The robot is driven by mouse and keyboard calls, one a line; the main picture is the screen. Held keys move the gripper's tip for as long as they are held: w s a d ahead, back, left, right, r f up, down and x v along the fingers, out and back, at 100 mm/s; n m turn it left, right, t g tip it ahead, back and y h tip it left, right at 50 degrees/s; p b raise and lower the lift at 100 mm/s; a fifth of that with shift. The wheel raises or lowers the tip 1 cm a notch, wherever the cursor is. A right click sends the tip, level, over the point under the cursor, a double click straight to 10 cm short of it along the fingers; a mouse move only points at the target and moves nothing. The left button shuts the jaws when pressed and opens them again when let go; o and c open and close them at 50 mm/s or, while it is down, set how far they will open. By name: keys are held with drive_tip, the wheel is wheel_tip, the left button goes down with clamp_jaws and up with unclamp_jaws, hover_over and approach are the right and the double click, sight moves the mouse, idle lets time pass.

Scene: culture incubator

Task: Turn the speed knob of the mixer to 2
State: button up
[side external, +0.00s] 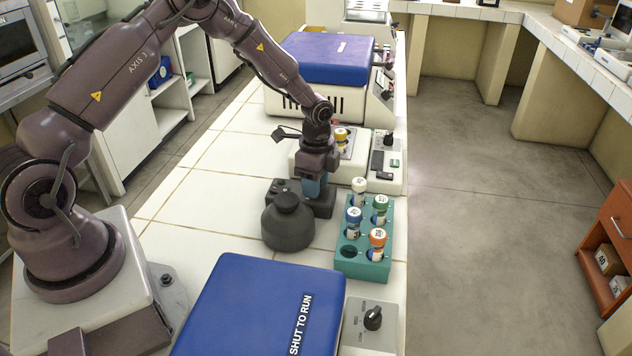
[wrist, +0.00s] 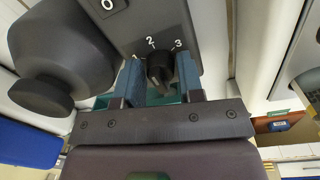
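The mixer is a dark grey unit (side external: 321,208) below my gripper, with its panel (wrist: 118,38) close up in the wrist view. Its black speed knob (wrist: 160,70) has the white marks 2 and 3 above it; a mark at its left is partly covered by a finger. The knob's front end appears nearest the 2, but its exact setting is unclear. My gripper (wrist: 161,75) points down with its blue fingers on both sides of the knob. I cannot tell whether they touch it. In the side view, my gripper (side external: 314,188) hides the knob.
A dark rounded vessel (side external: 288,224) stands close at the left of my gripper. A teal rack (side external: 362,268) with several capped tubes is at the right. A blue-lidded device (side external: 255,305) stands in front. White tiled counter (side external: 215,205) is clear at the left.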

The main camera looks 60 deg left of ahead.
drive_tip(key=shift+o, duration=1.3)
wheel_tip(320, 180, up, 13)
drive_tip(key=shift+w+a, duration=0.15)
drive_tip(key=shift+w, duration=0.15)
